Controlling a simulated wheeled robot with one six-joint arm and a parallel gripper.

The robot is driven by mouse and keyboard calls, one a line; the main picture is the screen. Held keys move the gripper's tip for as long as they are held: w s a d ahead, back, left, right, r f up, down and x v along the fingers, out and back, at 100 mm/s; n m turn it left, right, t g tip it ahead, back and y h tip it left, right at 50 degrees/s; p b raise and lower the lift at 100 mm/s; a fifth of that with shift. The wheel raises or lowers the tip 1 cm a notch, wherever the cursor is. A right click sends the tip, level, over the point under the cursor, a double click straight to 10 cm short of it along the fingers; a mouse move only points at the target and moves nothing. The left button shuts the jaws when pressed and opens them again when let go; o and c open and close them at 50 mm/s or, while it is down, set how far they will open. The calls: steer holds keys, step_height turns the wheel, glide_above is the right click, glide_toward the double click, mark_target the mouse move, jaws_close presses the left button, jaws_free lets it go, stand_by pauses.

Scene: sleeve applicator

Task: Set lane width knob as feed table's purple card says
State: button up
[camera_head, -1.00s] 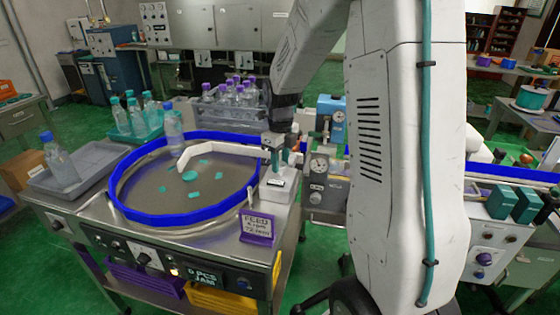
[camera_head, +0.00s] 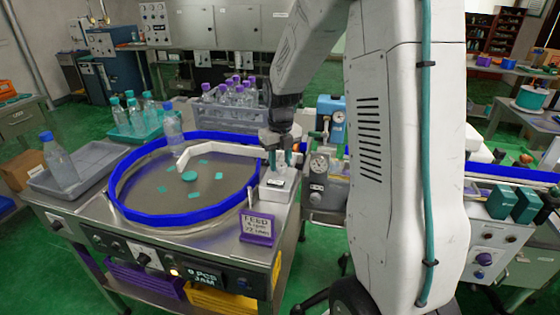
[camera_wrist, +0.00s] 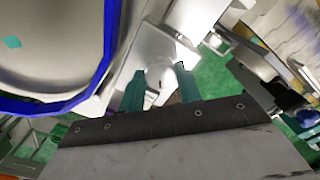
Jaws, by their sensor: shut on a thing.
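The feed table (camera_head: 190,229) has a round disc with a blue rim (camera_head: 165,219). The purple card (camera_head: 256,228) stands at its front right corner. Its top line reads FEED; the smaller lines are blurred, the lowest seeming to start with 72. A white block (camera_head: 277,188) sits at the table's right edge, by the end of a white curved guide arm (camera_head: 225,147). My gripper (camera_head: 280,160) points down over this block, its teal fingers shut on a pale knob-like part. In the wrist view my gripper (camera_wrist: 160,88) has the pale knob (camera_wrist: 160,72) between its fingers. Any scale is unreadable.
Several teal pieces lie on the disc. A clear bottle (camera_head: 172,131) stands at the rim's back. A grey tray (camera_head: 84,173) with one bottle is at left; crates of bottles stand behind. A machine with gauges (camera_head: 320,166) stands close to the right of my gripper.

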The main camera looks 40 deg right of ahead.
mark_target(281, 164)
steer(key=o, duration=1)
steer(key=shift+r, duration=3.95)
